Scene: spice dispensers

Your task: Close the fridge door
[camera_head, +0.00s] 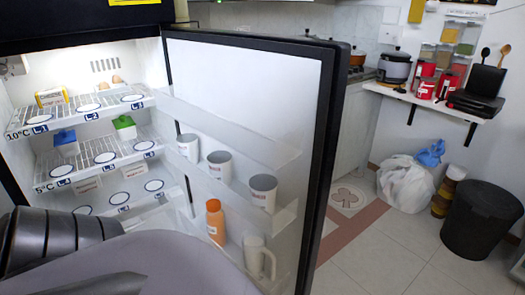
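The fridge door (245,80) stands wide open, swung out to the right of the fridge, with its white inner side facing me. Its dark edge (328,150) runs down toward the lower middle of the picture. The door shelves hold several white cups, an orange bottle (215,222) and a white mug (258,256). The lit fridge interior (75,85) is at the left. Parts of my own body cover the lower left, in front of the lower fridge. No fingertips of my left or right gripper can be seen.
Wire fridge shelves (85,116) carry a cheese box, blue and green lidded containers and white discs. A black bin (482,218), a white bag (404,182) and a wall shelf (430,97) with cookware are at the right. The tiled floor (385,255) right of the door is clear.

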